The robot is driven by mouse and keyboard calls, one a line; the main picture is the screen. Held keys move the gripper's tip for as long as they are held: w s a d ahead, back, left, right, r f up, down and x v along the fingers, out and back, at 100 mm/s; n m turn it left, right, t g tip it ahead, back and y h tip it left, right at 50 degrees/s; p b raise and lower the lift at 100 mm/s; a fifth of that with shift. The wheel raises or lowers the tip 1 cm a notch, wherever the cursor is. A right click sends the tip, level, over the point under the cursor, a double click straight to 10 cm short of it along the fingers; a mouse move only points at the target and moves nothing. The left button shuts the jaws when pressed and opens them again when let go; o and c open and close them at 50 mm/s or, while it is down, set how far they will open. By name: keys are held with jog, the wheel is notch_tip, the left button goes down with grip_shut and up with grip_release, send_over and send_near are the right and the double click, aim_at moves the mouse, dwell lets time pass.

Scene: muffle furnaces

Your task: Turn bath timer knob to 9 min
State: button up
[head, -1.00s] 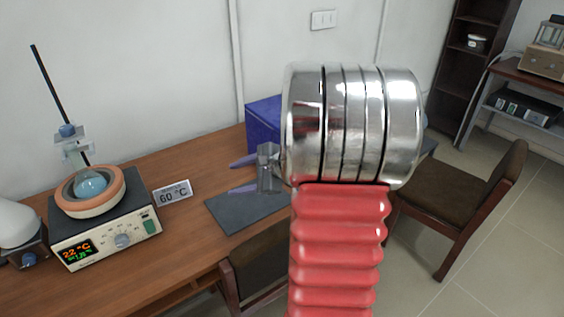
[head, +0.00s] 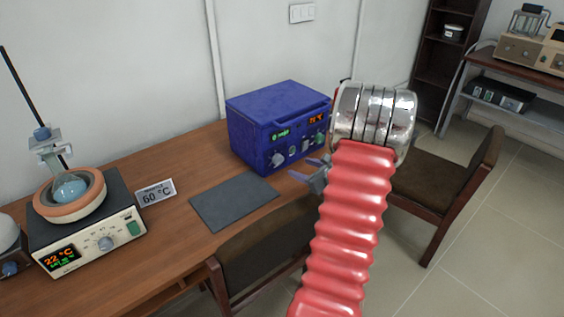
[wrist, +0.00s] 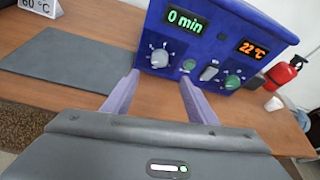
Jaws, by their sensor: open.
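The blue bath (head: 262,108) stands on the wooden desk, and its front also shows in the wrist view (wrist: 262,68). Its left display (wrist: 185,21) reads 0 min in green; the right one (wrist: 250,49) reads 22 °C in orange. The grey timer knob (wrist: 160,57) is at the lower left of the panel, under the 0 min display. In the head view the knob (head: 278,160) is small. My gripper (wrist: 160,79) is open and empty, its two purple fingers pointing at the panel with the knob between their tips in the picture. In the head view my gripper (head: 310,169) is in front of the bath.
A grey mat (head: 232,202) lies left of the bath, and a chair (head: 255,250) stands before the desk. A heating unit with a flask (head: 95,235) and a 60 °C sign (head: 156,192) are further left. A red fire extinguisher (wrist: 284,73) is at the right.

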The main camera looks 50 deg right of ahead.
aim_at(280, 160)
jog(key=x, duration=1.4)
jog(key=shift+a, duration=0.15)
jog(key=shift+s, duration=0.1)
jog(key=shift+c, duration=0.7)
jog(key=c, duration=0.9)
